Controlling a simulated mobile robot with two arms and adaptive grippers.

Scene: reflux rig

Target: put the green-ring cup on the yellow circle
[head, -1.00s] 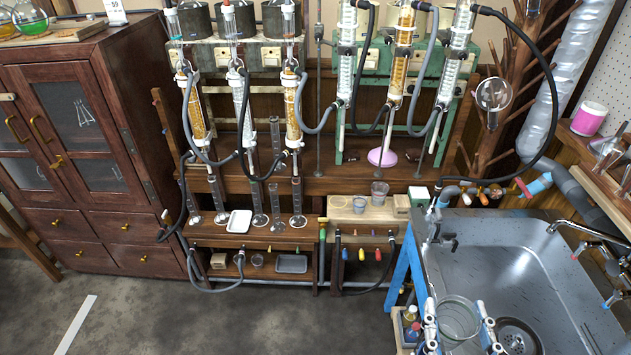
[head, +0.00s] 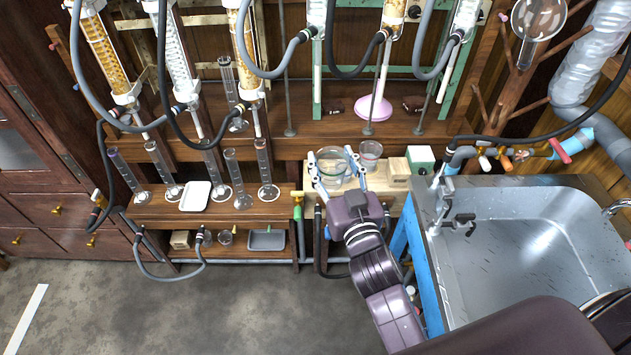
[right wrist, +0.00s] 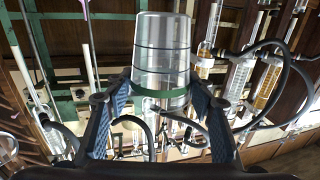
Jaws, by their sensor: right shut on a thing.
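The green-ring cup (head: 332,171) is a clear glass cup, seen from above over the pale wooden stand in the head view. In the right wrist view the cup (right wrist: 162,50) fills the upper middle, with its green ring (right wrist: 160,92) between the fingers. My right gripper (head: 332,166) is shut on the cup, with one finger on each side; it also shows in the right wrist view (right wrist: 160,98). I cannot tell whether the cup touches the stand. I cannot make out the yellow circle in either view. My left gripper is not in view.
A small glass beaker (head: 371,150) stands just right of the cup on the pale stand (head: 394,182). A green-and-white box (head: 420,158) sits further right, beside the sink (head: 520,230). Several glass cylinders and a white tray (head: 195,196) stand to the left. Hoses hang behind.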

